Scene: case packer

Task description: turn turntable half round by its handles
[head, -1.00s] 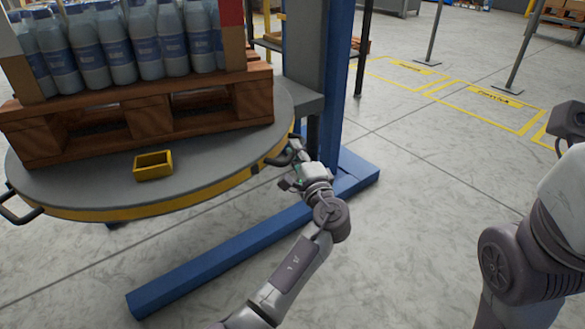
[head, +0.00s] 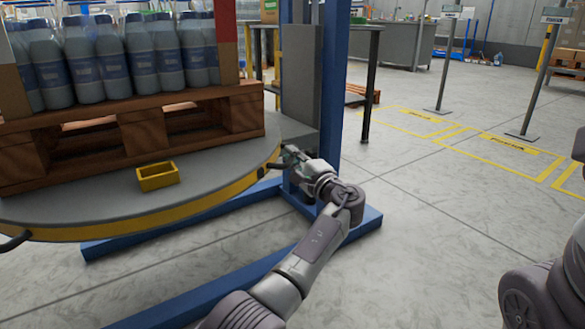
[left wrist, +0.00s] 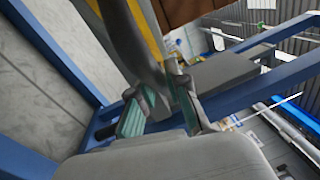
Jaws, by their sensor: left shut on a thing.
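The round grey turntable (head: 235,160) with its yellow rim fills the left of the head view. It carries a wooden pallet (head: 240,113) of bottles (head: 141,55). My left gripper (head: 286,160) is at the right side of the rim, shut on a dark handle (head: 271,166). In the left wrist view, the two fingers (left wrist: 158,108) sit either side of the dark handle (left wrist: 150,80); their grip is partly hidden. Another dark handle (head: 14,242) shows at the left edge. My right gripper is out of view; only part of that arm shows at the right.
A small yellow open box (head: 157,176) sits on the turntable in front of the pallet. A blue post (head: 335,90) and blue floor beams (head: 200,297) stand close to the left gripper. The floor to the right is mostly clear, with yellow marked bays (head: 497,147).

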